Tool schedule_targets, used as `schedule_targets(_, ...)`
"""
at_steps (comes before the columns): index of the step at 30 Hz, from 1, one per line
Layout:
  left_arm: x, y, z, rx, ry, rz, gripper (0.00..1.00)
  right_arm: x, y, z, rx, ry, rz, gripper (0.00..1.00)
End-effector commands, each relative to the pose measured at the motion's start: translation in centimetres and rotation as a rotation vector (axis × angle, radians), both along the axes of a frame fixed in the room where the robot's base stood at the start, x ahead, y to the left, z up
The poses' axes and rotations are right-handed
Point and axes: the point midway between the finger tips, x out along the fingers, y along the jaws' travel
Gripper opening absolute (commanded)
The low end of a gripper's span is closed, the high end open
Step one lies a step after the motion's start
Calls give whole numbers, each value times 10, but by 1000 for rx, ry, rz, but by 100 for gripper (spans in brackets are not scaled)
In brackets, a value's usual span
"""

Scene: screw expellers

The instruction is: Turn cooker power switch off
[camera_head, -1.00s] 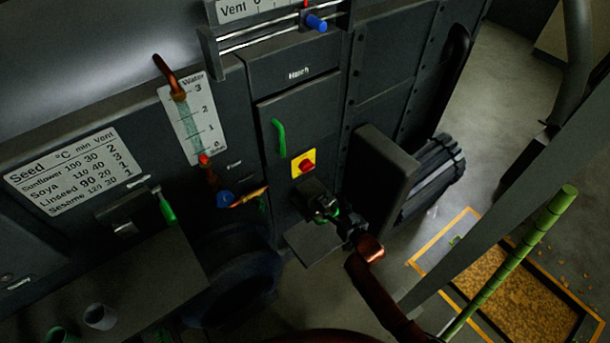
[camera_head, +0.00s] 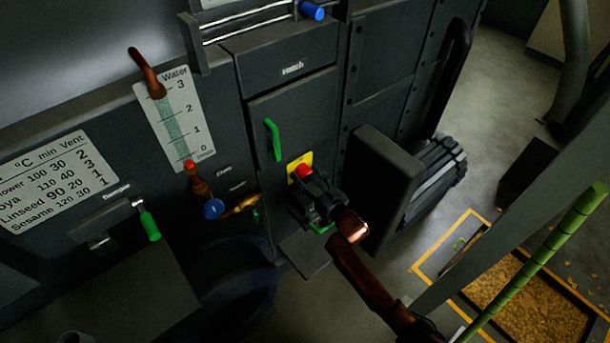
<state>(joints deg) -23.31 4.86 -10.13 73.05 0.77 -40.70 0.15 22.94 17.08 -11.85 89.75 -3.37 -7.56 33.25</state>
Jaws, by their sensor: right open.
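A red switch knob (camera_head: 303,172) sits on a yellow plate (camera_head: 293,161) on the dark machine's front panel, below a green handle (camera_head: 273,140). I take this to be the cooker power switch. My right gripper (camera_head: 308,188) is open, just below and in front of the knob, and covers the lower right of the plate. I cannot tell whether the fingers touch the knob. My copper-coloured right arm comes in from the lower right. My left gripper is not in view.
A dark box-shaped housing (camera_head: 378,185) with a ribbed motor stands close to the right of my gripper. A water gauge (camera_head: 180,125), a blue-ended valve (camera_head: 214,209) and a green-handled damper (camera_head: 149,224) are at left. A yellow-edged grain pit (camera_head: 530,300) lies at lower right.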

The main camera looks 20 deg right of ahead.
Motion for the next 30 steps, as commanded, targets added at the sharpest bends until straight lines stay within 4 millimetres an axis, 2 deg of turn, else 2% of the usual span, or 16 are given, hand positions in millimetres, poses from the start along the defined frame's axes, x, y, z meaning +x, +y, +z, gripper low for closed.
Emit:
schedule_targets(8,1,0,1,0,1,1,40,2,1,1,0,-1,0,55)
schedule_targets(26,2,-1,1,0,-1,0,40,2,2,0,1,0,2,15)
schedule_targets(30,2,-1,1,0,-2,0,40,2,2,0,-2,-2,3,15)
